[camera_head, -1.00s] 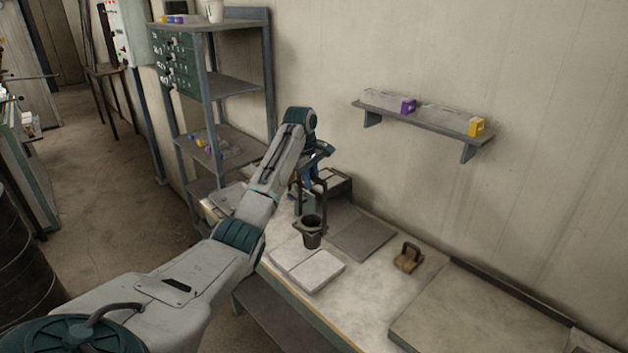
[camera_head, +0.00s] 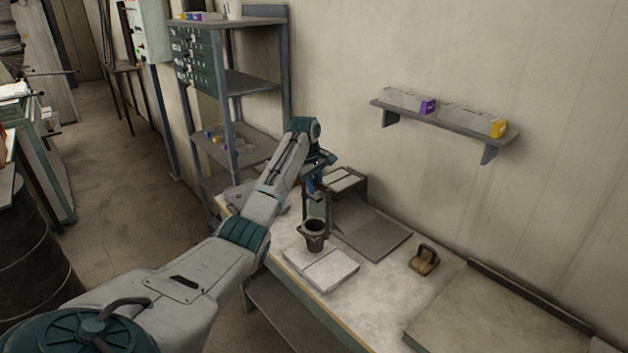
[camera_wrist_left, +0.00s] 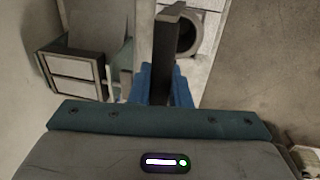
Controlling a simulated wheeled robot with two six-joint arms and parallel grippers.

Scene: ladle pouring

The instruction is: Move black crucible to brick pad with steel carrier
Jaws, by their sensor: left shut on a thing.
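The black crucible (camera_head: 315,229) stands upright over the pale brick pad (camera_head: 335,272) on the bench, at its back left part. I cannot tell for sure whether its base touches the pad. The dark steel carrier (camera_head: 305,207) rises beside it, with its lower end around the crucible's body below the rim. My left gripper (camera_head: 315,186) is shut on the carrier's upper part, above and behind the crucible. In the left wrist view the blue fingers (camera_wrist_left: 163,86) hold the dark carrier bar (camera_wrist_left: 164,50), and the crucible's round mouth (camera_wrist_left: 188,36) shows partly behind it. My right gripper is out of view.
A dark flat plate (camera_head: 378,238) lies right of the crucible, with a box holding pale bricks (camera_head: 343,180) behind it. A brown handled block (camera_head: 423,262) and a large slab (camera_head: 490,318) are farther right. A wall shelf (camera_head: 445,122) and a shelf rack (camera_head: 252,82) stand behind.

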